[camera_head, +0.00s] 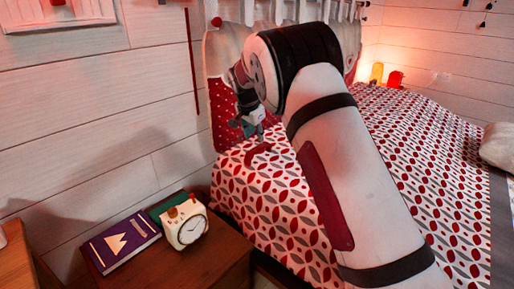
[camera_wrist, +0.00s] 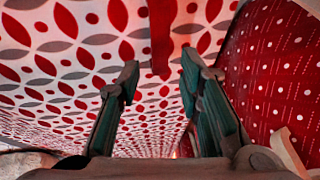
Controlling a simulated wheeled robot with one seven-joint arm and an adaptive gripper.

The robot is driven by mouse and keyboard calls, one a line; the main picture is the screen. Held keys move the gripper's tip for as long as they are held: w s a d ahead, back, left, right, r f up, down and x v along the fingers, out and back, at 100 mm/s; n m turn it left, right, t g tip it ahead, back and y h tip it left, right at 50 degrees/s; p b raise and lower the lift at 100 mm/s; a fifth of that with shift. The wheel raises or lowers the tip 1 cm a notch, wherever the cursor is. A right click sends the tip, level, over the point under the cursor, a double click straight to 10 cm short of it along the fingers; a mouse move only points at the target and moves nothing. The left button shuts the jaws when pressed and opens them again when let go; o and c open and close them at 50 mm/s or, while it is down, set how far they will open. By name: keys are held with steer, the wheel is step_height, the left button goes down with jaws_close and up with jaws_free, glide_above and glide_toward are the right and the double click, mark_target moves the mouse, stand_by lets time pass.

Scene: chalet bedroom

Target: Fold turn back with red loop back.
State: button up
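The bed cover (camera_head: 420,140) is white with red and grey leaf shapes; it also fills much of the wrist view (camera_wrist: 60,70). A red strip (camera_head: 258,151), which looks like the red loop, lies on the cover's near corner by the headboard. In the wrist view the red strip (camera_wrist: 160,38) comes in from the top edge, between and just beyond the fingertips. My gripper (camera_head: 252,122) is just above the strip in the head view. Its two green fingers stand apart and empty in the wrist view (camera_wrist: 160,64). I cannot make out the fold edge of the turn-back.
Red dotted fabric (camera_wrist: 280,65) stands close on the right in the wrist view. A nightstand (camera_head: 190,265) holds a purple book (camera_head: 120,240) and a white clock (camera_head: 187,224). Yellow (camera_head: 376,73) and red (camera_head: 395,79) objects stand beyond the bed. My arm hides the bed's middle.

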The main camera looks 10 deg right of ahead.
mark_target(258, 148)
steer(key=b+x, duration=0.1)
steer(key=x, duration=0.6)
steer(key=shift+c, duration=0.5)
jaws_close()
